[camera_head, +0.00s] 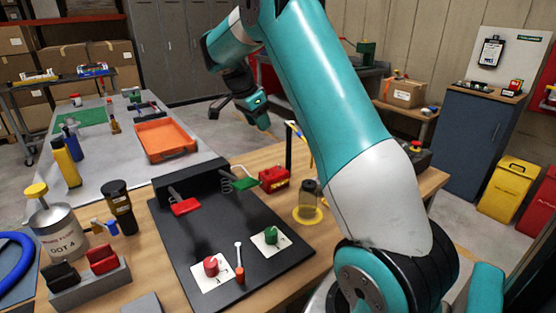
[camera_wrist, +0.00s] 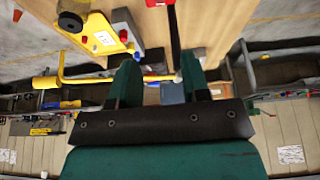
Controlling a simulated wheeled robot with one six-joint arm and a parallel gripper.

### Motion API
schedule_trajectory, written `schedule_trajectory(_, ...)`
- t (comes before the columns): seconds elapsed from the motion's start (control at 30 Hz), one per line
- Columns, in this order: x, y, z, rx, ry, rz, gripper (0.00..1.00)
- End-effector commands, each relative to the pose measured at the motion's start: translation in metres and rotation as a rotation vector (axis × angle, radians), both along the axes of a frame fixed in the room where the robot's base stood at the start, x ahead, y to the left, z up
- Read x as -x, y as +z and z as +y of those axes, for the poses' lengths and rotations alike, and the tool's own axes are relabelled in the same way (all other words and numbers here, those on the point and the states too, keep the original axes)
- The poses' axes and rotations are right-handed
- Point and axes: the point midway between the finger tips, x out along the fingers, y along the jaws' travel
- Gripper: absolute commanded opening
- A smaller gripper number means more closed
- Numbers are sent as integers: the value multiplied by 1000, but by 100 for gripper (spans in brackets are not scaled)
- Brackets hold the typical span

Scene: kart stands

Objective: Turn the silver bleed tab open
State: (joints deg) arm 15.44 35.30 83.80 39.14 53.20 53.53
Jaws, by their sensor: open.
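On the black board (camera_head: 205,205), a slim silver piece with a rounded upper end (camera_head: 238,250) stands above a small orange base, between a red knob (camera_head: 211,266) and a green knob (camera_head: 271,235). It may be the bleed tab; I cannot tell for sure. My gripper (camera_head: 240,112) is raised beyond the board, well apart from it. In the wrist view my gripper (camera_wrist: 158,65) has its two fingers spread, with nothing held between them. I cannot make out the silver tab in the wrist view.
Red (camera_head: 185,207) and green (camera_head: 243,184) pedals stand at the board's back. A fluid jar (camera_head: 309,194) and red box (camera_head: 274,179) are nearby. A can (camera_head: 60,235) and bottles stand left. An orange tray (camera_head: 166,139) is behind. A yellow rod (camera_wrist: 85,79) crosses the wrist view.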

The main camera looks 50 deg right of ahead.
Motion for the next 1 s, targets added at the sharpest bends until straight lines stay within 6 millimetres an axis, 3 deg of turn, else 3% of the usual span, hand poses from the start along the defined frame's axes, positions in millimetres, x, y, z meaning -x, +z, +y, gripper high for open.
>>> schedule_trajectory(0.17, 3, -18, -12, 6, -30, 0, 43)
schedule_trajectory(0.7, 13, -126, -54, 4, -24, 1, 43)
schedule_trajectory(1.0, 15, -157, -67, 6, -22, -3, 43)
